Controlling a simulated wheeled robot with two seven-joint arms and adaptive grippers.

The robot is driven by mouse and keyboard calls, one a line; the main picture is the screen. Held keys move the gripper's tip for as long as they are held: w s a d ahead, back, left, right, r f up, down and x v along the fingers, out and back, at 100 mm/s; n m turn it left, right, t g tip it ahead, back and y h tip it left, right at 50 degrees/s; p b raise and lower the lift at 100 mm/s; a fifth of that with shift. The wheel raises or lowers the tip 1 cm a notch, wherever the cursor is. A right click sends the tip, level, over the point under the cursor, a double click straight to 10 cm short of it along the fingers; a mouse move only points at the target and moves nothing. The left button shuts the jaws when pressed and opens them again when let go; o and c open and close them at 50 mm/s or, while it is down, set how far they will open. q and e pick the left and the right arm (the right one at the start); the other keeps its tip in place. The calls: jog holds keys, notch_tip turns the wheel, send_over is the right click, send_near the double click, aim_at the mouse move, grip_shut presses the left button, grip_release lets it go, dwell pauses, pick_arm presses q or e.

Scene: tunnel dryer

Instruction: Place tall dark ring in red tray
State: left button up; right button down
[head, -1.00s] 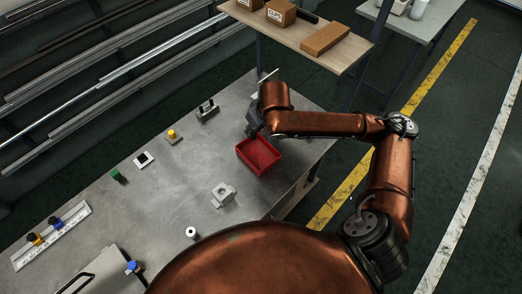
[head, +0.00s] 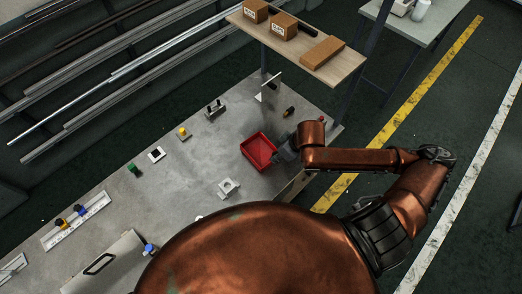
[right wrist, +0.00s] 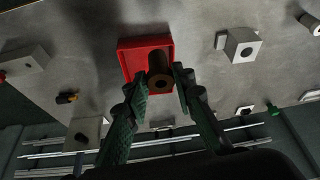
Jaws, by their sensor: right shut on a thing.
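The red tray (head: 246,147) stands on the metal bench, and nothing shows inside it in the head view. It also shows in the right wrist view (right wrist: 127,57). My right gripper (head: 284,152) is at the tray's right side in the head view. In the right wrist view my right gripper (right wrist: 165,85) is shut on the tall dark ring (right wrist: 160,79), a brownish cylinder with a hole in its end. The ring overlaps the tray's near part there; its height above the floor of the tray cannot be told. My left gripper is not in view.
A dark tool with a yellow end (head: 288,112) lies behind the tray. A pale holed block (head: 228,188) stands in front of it, also in the right wrist view (right wrist: 242,45). A wooden shelf (head: 335,65) with boxes overhangs the far end.

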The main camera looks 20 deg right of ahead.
jog(key=w+f+b, duration=0.1)
jog(key=w+f, duration=0.2)
jog(key=w, duration=0.1)
jog(key=w+f+b, duration=0.1)
jog(key=w+f, duration=0.2)
jog(key=w, duration=0.1)
jog(key=w+a+f+b, duration=0.1)
jog(key=w+f+b, duration=0.1)
jog(key=w+f, duration=0.1)
jog(key=shift+w, duration=0.55)
jog(key=shift+f, duration=1.6)
jog(key=shift+f, duration=0.1)
jog(key=c, duration=1.6)
grip_release()
